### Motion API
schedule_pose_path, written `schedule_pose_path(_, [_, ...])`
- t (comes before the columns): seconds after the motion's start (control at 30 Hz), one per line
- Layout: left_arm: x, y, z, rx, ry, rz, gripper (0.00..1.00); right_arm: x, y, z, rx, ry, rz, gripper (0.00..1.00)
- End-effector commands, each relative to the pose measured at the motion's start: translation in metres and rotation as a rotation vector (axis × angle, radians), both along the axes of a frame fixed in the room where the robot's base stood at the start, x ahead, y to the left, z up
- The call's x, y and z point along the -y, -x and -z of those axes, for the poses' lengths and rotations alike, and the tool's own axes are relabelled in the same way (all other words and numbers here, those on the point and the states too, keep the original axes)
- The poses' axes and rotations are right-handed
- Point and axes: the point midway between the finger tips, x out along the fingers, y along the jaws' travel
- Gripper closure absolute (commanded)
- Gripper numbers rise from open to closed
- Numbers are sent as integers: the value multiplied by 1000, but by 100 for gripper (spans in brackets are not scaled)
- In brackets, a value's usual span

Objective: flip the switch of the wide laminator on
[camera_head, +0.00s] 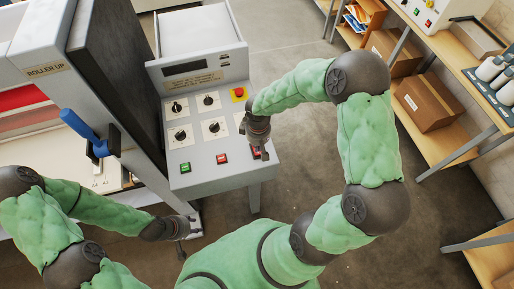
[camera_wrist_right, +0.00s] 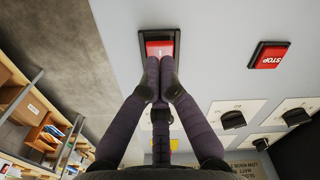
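The laminator's grey control panel (camera_head: 205,110) stands left of centre in the head view. A red rocker switch (camera_wrist_right: 160,47) in a black frame shows in the right wrist view, with a white mark on it. My right gripper (camera_wrist_right: 162,85) is shut and empty, its fingertips together at the lower edge of the switch; I cannot tell whether they touch it. In the head view my right gripper (camera_head: 261,153) is at the panel's right edge and hides the switch. My left gripper (camera_head: 183,243) hangs low, left of the panel's front; its fingers are too small to read.
A red STOP button (camera_wrist_right: 269,55) is beside the switch. The panel also has a green button (camera_head: 185,168), several black knobs (camera_head: 208,100) and a red emergency button on yellow (camera_head: 239,93). A blue lever (camera_head: 77,124) stands at left. Shelves with boxes (camera_head: 427,100) are at right.

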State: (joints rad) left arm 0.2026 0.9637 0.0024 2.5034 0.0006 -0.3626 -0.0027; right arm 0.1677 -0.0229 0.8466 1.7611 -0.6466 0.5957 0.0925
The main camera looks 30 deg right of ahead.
Motion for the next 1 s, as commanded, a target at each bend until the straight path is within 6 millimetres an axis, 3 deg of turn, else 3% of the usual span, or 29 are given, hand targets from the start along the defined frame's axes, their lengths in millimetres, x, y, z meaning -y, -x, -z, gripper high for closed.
schedule_pose_path(1.0, [0,0,7,0,0,0,60,0,0,8,0,0,0,100])
